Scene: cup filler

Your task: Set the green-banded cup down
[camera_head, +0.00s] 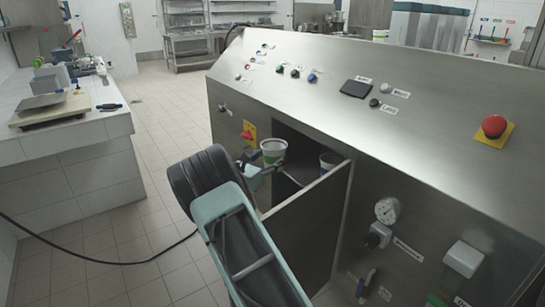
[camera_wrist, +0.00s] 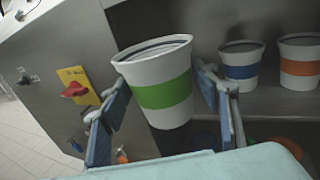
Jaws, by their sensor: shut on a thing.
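The green-banded cup (camera_wrist: 161,93) is white with a wide green band. It is held between the two fingers of my gripper (camera_wrist: 165,110), slightly tilted in the wrist view. In the head view the cup (camera_head: 273,151) is at the mouth of an open compartment in the steel machine, with my gripper (camera_head: 262,172) around it. Inside the compartment, to the right in the wrist view, stand a blue-banded cup (camera_wrist: 241,66) and an orange-banded cup (camera_wrist: 298,60) on a shelf.
The compartment's open door (camera_head: 310,220) stands out in front, close to my arm. A red rotary switch (camera_wrist: 75,90) on a yellow plate is left of the opening. A gauge (camera_head: 388,210) and a red button (camera_head: 494,126) are further right. A tiled counter (camera_head: 70,135) stands at the left.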

